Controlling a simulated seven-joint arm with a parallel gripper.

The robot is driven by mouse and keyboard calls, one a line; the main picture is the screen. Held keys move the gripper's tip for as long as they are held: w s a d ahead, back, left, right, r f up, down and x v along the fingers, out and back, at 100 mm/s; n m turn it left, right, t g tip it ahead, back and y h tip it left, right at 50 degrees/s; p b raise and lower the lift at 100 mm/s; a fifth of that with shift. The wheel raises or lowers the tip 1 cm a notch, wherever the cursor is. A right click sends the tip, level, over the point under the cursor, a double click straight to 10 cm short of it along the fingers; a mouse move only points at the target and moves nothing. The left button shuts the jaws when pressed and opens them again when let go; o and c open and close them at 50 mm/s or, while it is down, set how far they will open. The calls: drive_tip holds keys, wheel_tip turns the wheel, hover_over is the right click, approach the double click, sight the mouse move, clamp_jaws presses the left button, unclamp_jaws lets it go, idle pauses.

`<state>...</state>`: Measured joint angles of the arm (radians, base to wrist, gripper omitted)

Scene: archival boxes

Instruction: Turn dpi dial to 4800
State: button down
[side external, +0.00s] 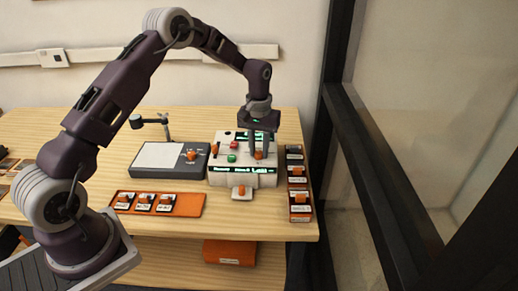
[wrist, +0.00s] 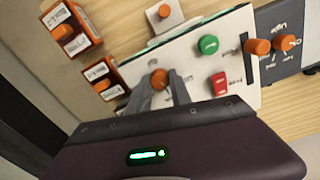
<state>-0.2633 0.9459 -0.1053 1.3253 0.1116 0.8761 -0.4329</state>
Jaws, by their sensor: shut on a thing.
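A white scanner-like device (side external: 221,163) with lit displays stands on the wooden table. It also shows in the wrist view (wrist: 200,52). An orange dial (wrist: 159,79) on its top panel sits between my fingertips. In the side view the dial (side external: 259,155) shows just below my fingers. My gripper (side external: 258,148) points down from above and is shut on this dial. The fingers also show in the wrist view (wrist: 158,86), one on each side of the dial. The markings around the dial are too small to read, so its setting cannot be told.
A green button (wrist: 208,44), a red switch (wrist: 219,84) and an orange-tipped lever (wrist: 250,65) are close by on the device. A grey box with an orange knob (side external: 192,155) stands left. A dark frame stands right.

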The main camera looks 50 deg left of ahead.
drive_tip(key=m, duration=0.3)
drive_tip(key=shift+m, duration=0.3)
drive_tip(key=m, duration=0.4)
drive_tip(key=shift+m, duration=0.3)
drive_tip(key=m, duration=0.4)
drive_tip(key=shift+m, duration=2.4)
drive_tip(key=c, duration=1.2)
unclamp_jaws()
drive_tip(key=shift+o, duration=0.2)
